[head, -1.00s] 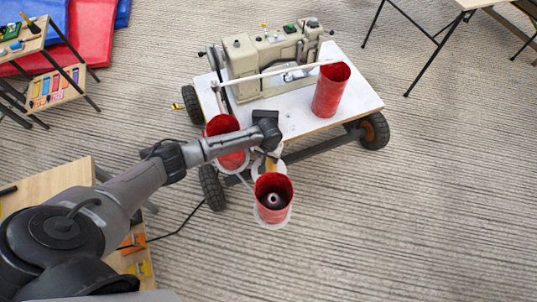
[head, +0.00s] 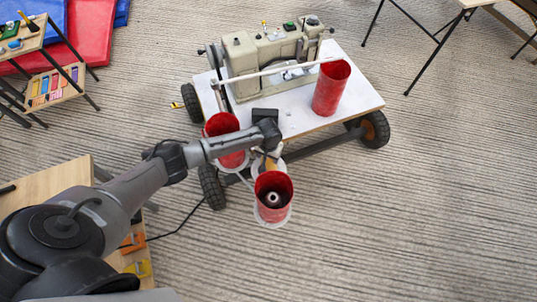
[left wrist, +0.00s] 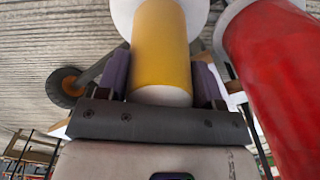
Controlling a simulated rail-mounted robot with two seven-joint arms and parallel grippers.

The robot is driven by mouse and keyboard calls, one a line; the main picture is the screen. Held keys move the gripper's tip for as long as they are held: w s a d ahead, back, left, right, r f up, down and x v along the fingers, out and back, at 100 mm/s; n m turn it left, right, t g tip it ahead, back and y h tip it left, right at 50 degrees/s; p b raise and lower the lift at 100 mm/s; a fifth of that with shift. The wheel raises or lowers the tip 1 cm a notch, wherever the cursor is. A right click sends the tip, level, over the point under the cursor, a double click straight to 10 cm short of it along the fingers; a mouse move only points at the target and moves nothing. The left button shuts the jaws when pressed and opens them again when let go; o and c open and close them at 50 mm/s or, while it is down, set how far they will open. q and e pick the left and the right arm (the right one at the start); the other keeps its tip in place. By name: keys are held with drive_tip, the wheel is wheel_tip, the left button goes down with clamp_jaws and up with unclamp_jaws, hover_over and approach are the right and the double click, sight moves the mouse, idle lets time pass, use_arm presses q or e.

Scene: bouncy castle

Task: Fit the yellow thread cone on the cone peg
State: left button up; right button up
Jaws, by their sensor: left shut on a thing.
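The yellow thread cone (left wrist: 161,45) is held between the two purple finger pads of my left gripper (left wrist: 162,75) in the left wrist view. A pale band shows at its near end, and a white round disc (left wrist: 195,12) lies beyond its far end. In the head view my left gripper (head: 268,150) is over the near edge of the cart, and only a little of the yellow cone (head: 271,165) shows below it. The cone peg cannot be made out, and I cannot tell whether the cone touches it. My right gripper is not in view.
A red tube (head: 274,200) stands close in front of my left gripper, another (head: 214,127) close to its left. A third (head: 328,95) stands on the white cart top (head: 355,103), right of a beige sewing machine (head: 245,55). A big red tube (left wrist: 285,80) fills the wrist view's right side.

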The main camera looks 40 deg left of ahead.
use_arm(q)
drive_tip(key=shift+f, duration=0.5)
idle(0.4)
drive_tip(key=shift+f+b, duration=0.45)
drive_tip(key=shift+f, duration=0.2)
drive_tip(key=o, duration=1.4)
drive_tip(key=shift+o, duration=0.2)
wheel_tip(320, 180, up, 14)
drive_tip(key=p, duration=0.7)
drive_tip(key=shift+f, duration=0.15)
